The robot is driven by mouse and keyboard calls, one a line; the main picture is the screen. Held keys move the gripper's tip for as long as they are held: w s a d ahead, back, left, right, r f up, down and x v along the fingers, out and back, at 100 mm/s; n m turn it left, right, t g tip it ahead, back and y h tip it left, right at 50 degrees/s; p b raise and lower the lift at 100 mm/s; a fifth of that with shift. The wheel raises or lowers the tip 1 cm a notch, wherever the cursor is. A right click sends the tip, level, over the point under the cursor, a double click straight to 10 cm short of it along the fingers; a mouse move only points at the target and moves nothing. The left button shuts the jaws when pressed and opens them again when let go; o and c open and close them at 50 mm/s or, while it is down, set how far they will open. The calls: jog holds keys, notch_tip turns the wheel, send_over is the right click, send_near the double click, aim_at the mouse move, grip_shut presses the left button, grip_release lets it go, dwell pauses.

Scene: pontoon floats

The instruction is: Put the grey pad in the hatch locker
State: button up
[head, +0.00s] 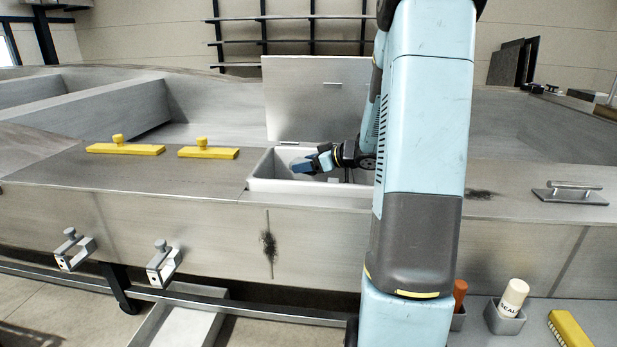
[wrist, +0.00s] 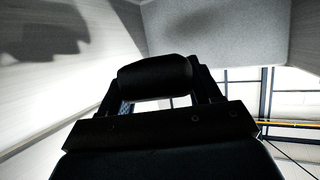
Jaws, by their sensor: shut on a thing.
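The hatch locker (head: 258,184) is a pale open-topped box set into the deck, with its grey lid (head: 318,95) standing up behind it. My gripper (head: 312,163) reaches in from the right, low over the locker's opening. It is shut on the grey pad (head: 301,167), a small block at the fingertips. In the wrist view the pad (wrist: 155,77) looks nearly black, with rounded ends, between the two fingers (wrist: 157,85). Pale walls surround it there. Whether the pad touches the locker floor cannot be told.
Two yellow handled blocks (head: 125,149) (head: 208,153) lie on the deck left of the locker. A metal handled plate (head: 570,193) lies on the right. Two clamps (head: 75,250) (head: 163,263) hang on the front side. A white bottle (head: 514,296) stands in a holder lower right.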

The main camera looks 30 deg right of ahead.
aim_at(307, 174)
jog(key=shift+f, duration=1.8)
jog(key=shift+f, duration=0.6)
jog(key=o, duration=1)
jog(key=shift+r, duration=0.1)
